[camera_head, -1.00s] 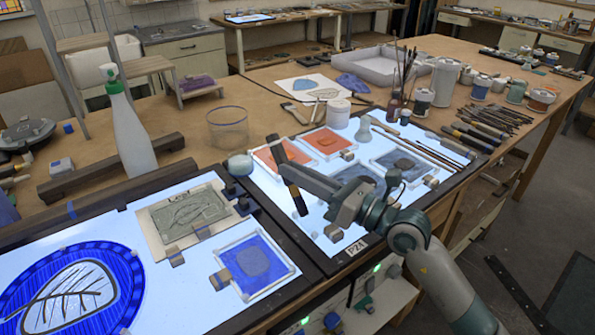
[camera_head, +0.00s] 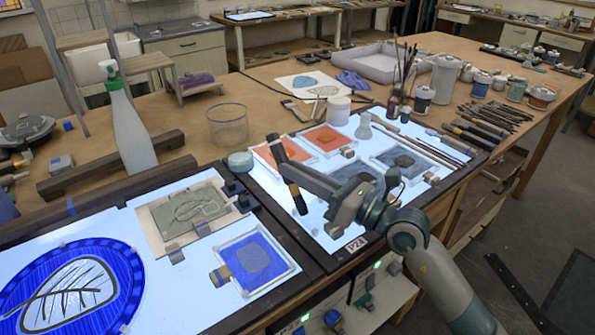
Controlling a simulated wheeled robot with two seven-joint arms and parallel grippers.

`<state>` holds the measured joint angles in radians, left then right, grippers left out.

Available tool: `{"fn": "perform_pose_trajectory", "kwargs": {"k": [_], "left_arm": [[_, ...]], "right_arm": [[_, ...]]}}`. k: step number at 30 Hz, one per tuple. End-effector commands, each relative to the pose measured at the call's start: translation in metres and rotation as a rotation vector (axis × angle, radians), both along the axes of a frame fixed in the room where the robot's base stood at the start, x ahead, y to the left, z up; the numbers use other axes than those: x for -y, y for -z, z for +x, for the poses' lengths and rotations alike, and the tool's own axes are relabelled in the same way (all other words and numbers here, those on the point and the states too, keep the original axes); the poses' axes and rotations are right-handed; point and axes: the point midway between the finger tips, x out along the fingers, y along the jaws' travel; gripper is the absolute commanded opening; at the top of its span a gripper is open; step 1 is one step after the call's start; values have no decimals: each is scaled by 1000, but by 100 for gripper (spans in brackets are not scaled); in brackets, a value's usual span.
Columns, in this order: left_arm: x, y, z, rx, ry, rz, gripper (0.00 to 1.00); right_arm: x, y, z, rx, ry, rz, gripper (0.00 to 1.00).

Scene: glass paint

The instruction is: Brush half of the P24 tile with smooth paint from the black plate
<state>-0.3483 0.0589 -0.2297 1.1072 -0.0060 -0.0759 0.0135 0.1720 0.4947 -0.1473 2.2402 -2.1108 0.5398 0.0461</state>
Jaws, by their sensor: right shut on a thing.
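My right gripper (camera_head: 290,168) is shut on a dark brush (camera_head: 292,184) with a tan band. The brush is tilted, its dark tip low over the left part of the right light panel; I cannot tell whether it touches. The P24 label (camera_head: 357,244) is on that panel's front edge. The panel holds two orange tiles (camera_head: 325,138) and two grey-blue tiles (camera_head: 403,160); the nearer grey-blue tile (camera_head: 355,172) is partly hidden by my gripper. I cannot tell which tile is P24, and I cannot make out a black plate. My left gripper is not in view.
The left light panel holds a blue tile (camera_head: 255,259), a grey-green relief tile (camera_head: 190,211) and a round blue leaf piece (camera_head: 70,290). A spray bottle (camera_head: 130,130), a clear cup (camera_head: 228,126) and a white jar (camera_head: 338,110) stand behind. Tools and paint jars crowd the right side.

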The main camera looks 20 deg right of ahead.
Motion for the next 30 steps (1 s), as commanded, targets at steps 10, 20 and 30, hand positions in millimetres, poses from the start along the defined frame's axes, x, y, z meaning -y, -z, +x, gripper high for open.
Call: {"fn": "perform_pose_trajectory", "kwargs": {"k": [10,20,30], "left_arm": [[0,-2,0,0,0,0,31],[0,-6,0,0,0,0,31],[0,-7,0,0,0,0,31]], "right_arm": [[2,-1,-5,0,0,0,0],[8,0,-24,-1,1,-1,0],[10,2,-31,-2,-1,-1,0]]}}
